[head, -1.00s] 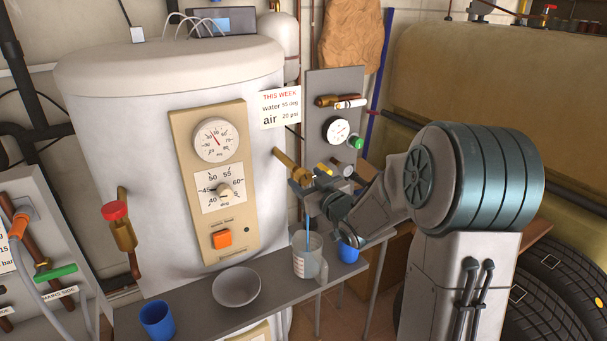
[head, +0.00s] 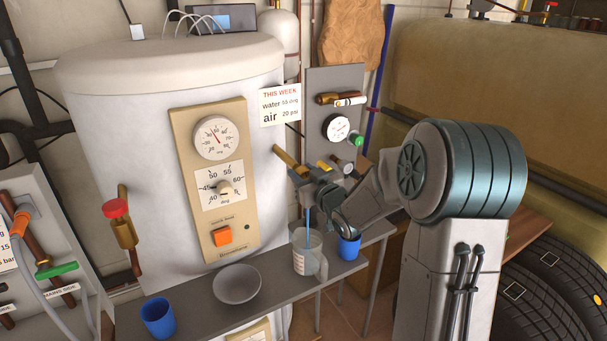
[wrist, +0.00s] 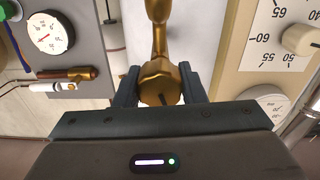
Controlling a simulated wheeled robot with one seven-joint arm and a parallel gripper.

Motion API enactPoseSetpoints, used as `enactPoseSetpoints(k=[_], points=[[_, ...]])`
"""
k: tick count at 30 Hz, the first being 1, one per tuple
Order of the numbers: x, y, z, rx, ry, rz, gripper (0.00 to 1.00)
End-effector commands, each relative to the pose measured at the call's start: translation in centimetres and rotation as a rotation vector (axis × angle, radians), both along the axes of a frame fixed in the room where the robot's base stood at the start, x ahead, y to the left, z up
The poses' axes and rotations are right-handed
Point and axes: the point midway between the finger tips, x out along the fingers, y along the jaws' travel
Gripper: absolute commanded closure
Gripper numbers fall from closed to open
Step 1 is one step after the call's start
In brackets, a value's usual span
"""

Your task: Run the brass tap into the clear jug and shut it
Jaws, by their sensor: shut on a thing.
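The brass tap (head: 285,157) sticks out from the right side of the white boiler tank in the head view. My gripper (head: 302,173) is at the tap's outer end. In the wrist view the brass tap (wrist: 161,82) sits between the two dark fingers of my gripper (wrist: 160,88), which is shut on it. The clear jug (head: 308,252) stands upright on the grey shelf below the tap. A thin blue stream (head: 308,218) runs down from under the gripper into the jug. The liquid level inside is hard to tell.
On the shelf (head: 205,290) stand a grey bowl (head: 237,284), a blue cup (head: 158,317) at left and another blue cup (head: 349,246) close right of the jug. A gauge panel (head: 322,95) stands behind the gripper. A red-handled valve (head: 116,210) is on the tank's left.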

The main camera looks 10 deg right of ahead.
Motion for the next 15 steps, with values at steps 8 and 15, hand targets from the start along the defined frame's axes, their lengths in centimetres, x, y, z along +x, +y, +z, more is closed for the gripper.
enactPoseSetpoints(k=[8, 15], points=[[0.01, -0.05, 0.00, 0.243, 0.080, 0.000, 0.86], [0.00, -0.06, -0.06, 0.337, 0.111, 0.000, 0.86]])
